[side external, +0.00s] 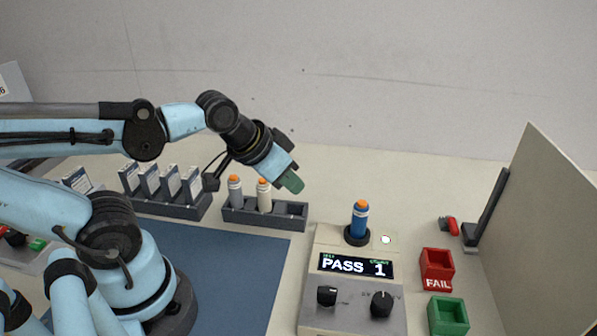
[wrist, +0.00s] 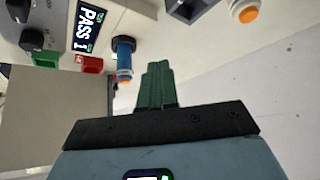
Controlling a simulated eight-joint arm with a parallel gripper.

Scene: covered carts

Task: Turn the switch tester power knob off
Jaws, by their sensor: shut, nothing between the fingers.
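The switch tester (side external: 348,317) stands right of centre in the side view. Its display (side external: 355,266) reads "PASS 1". Two black knobs sit below the display, a left knob (side external: 327,296) and a right knob (side external: 381,304); their labels are too small to read. A blue switch with an orange tip (side external: 359,220) stands upright in the tester's round black socket. My gripper (side external: 292,182) is shut and empty, in the air behind and left of the tester, apart from it. Its green fingers (wrist: 158,84) also show in the wrist view, with the tester (wrist: 104,10) at upper left.
A dark rack (side external: 290,215) with two orange-tipped switches stands left of the tester. A red FAIL bin (side external: 437,268) and a green bin (side external: 447,316) stand right of it. An upright panel (side external: 545,230) bounds the right side. A blue mat (side external: 235,270) lies clear at left.

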